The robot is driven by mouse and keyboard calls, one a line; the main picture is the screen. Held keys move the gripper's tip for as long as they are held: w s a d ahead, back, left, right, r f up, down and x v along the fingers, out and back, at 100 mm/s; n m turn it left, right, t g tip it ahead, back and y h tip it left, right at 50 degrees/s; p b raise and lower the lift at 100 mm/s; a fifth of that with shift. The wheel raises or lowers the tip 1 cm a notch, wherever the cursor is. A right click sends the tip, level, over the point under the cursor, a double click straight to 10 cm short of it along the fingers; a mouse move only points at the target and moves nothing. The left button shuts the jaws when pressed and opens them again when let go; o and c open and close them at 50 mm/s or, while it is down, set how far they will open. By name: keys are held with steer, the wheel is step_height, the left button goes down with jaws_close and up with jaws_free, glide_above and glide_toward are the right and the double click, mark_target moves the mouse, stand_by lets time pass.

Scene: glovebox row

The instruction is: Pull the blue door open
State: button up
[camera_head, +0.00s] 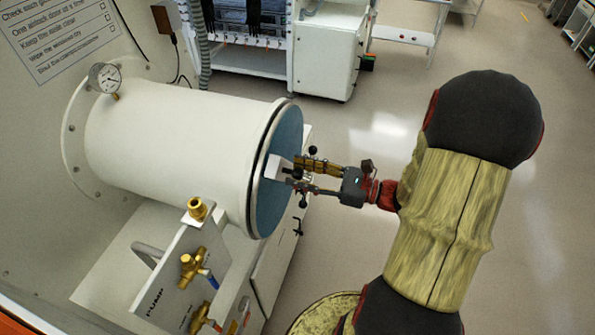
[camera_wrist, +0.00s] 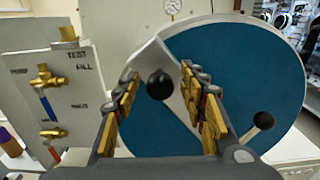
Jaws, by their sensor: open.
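The blue door (camera_head: 284,140) is a round disc at the right end of a white cylinder (camera_head: 175,135). It sits against the cylinder's rim with a thin dark line between them. In the wrist view the blue door (camera_wrist: 245,75) fills the right and middle. A pale metal bar (camera_wrist: 152,57) crosses its face, with a black ball knob (camera_wrist: 160,84) near its upper end. A second black knob (camera_wrist: 263,120) is at lower right. My gripper (camera_head: 298,174) is open at the door's face, its fingers either side of the bar and first knob. Finger contact is unclear.
A pressure gauge (camera_head: 106,78) sits on top of the cylinder's far end. A white cabinet (camera_head: 328,50) stands behind. The floor (camera_head: 540,230) to the right is clear.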

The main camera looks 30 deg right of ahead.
steer(key=shift+w+a, duration=0.25)
steer(key=shift+w, duration=0.1)
steer(key=c, duration=0.4)
jaws_close()
stand_by(0.4)
